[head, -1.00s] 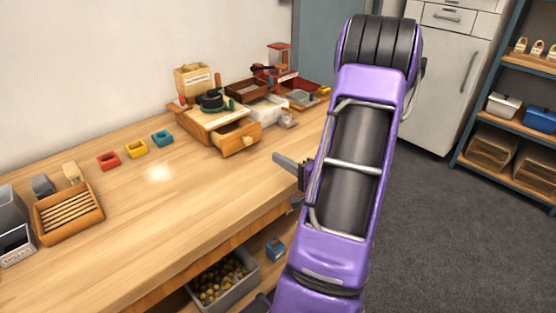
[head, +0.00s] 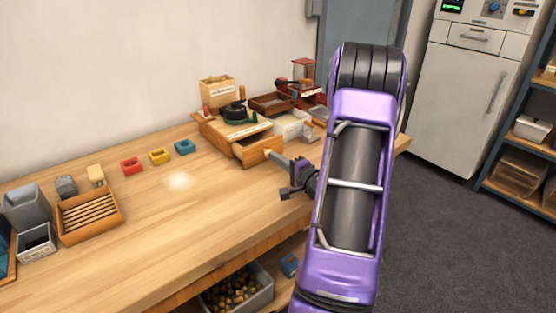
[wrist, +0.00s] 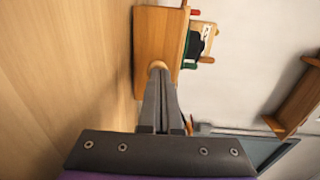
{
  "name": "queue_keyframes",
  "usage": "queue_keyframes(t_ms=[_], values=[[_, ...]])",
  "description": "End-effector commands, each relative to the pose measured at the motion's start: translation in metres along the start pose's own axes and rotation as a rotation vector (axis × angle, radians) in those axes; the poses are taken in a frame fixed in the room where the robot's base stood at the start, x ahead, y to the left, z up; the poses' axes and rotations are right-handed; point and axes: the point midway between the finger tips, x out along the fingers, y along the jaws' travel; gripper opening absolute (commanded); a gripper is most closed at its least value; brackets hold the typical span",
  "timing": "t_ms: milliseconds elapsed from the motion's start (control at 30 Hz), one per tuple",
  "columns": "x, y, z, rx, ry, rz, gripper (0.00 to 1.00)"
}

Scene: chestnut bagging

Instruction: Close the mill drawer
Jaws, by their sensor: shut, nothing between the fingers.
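The mill (head: 226,128) is a wooden box with a dark crank top, standing toward the back of the workbench. Its drawer (head: 262,150) is pulled out toward me, and the open top shows. In the wrist view the wooden drawer front (wrist: 158,25) is straight ahead with a pale round knob (wrist: 158,65). My gripper (head: 272,156) is shut and empty, its fingers pointing at the drawer front. In the wrist view the fingertips (wrist: 160,75) are at the knob; I cannot tell whether they touch it.
Red, yellow and blue small holders (head: 159,156) stand left of the mill. A wooden slotted tray (head: 90,214) is at the left. A white box (head: 291,125) and dark red tray (head: 270,103) stand behind the drawer. The bench middle is clear.

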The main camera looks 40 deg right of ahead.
Motion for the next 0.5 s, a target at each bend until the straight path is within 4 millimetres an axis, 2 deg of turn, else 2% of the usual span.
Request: queue_keyframes(t_ms=[133,333,500], values=[[0.013,-0.001,0.000,-0.001,-0.002,0.000,0.00],[0.058,-0.003,0.001,-0.001,-0.002,-0.001,0.00],[0.080,-0.004,0.001,0.000,0.000,0.001,0.00]])
